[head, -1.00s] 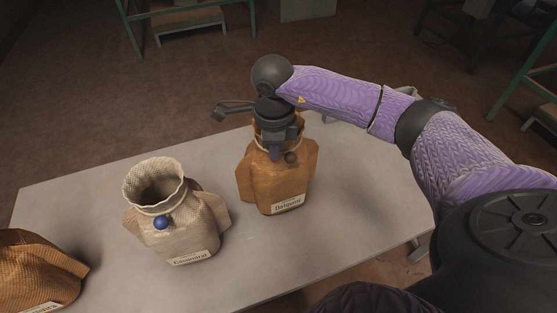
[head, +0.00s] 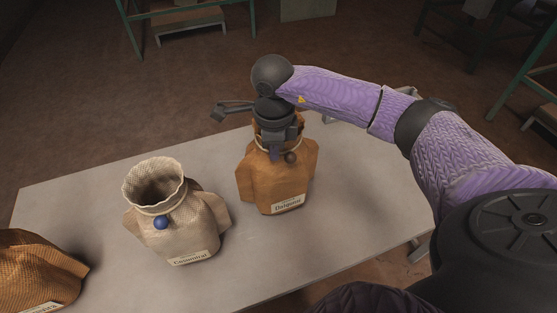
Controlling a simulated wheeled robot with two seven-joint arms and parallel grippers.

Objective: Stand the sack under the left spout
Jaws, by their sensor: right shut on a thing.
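A brown sack (head: 270,185) with a white label, which seems to read "Dargent", stands upright on the grey table. My right gripper (head: 277,145) is over its neck and shut on it; the fingers partly hide the sack's top. A cream sack (head: 180,232) with an open mouth, a blue bead and a white label stands to its left. Another brown sack (head: 35,272) is at the lower left, cut by the picture's edge. No spout can be made out clearly. My left gripper is not in view.
The grey table (head: 350,190) is bare to the right of the held sack and along its far left part. Green-framed stands (head: 130,30) with low steps (head: 188,24) are on the brown floor beyond, at the top left and the right.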

